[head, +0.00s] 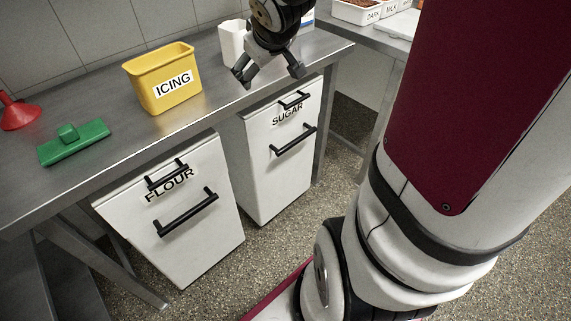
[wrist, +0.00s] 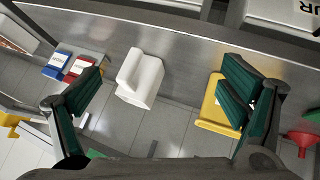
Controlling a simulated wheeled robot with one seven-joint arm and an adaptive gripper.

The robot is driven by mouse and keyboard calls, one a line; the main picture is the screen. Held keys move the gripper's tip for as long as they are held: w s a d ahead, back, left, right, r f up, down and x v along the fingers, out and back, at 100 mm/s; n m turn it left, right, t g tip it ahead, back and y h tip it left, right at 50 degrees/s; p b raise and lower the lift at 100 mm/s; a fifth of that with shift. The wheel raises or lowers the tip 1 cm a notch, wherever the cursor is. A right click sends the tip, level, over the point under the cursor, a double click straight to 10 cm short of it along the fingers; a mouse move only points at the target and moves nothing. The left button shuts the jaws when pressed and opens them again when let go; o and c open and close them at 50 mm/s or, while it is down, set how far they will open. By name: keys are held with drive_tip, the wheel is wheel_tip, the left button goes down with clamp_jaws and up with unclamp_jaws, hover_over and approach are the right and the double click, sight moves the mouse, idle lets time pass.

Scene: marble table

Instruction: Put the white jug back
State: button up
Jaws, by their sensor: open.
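The white jug (head: 232,42) stands on the steel table near the wall, right of the yellow icing tub, and my gripper hides part of its right side. The jug also shows whole in the wrist view (wrist: 140,80), lying in the picture between my two fingers with no finger touching it. My gripper (head: 268,73) is open and empty. It hangs fingers down above the table, in front of and to the right of the jug in the head view.
The yellow icing tub (head: 163,80), a green scraper-like tool (head: 74,143) and a red funnel (head: 18,113) stand to the left. Blue (wrist: 58,63) and red (wrist: 80,66) boxes are on the jug's other side. White flour (head: 172,220) and sugar (head: 277,155) bins sit below.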

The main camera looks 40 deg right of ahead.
drive_tip(key=s+a+r+g+y, duration=0.1)
drive_tip(key=s+a+g, duration=0.1)
drive_tip(key=s+a, duration=0.55)
drive_tip(key=s+a+g+y, duration=0.2)
drive_tip(key=s+a, duration=0.2)
drive_tip(key=s, duration=0.7)
drive_tip(key=s+a+r+g+y, duration=0.1)
drive_tip(key=s+a+g, duration=0.1)
drive_tip(key=s+a, duration=0.55)
wheel_tip(320, 180, up, 13)
drive_tip(key=s+d+t+p, duration=0.1)
drive_tip(key=d+t+p, duration=0.1)
drive_tip(key=p, duration=0.9)
drive_tip(key=shift+s+m+t+p, duration=0.15)
drive_tip(key=shift+m+t+p, duration=0.15)
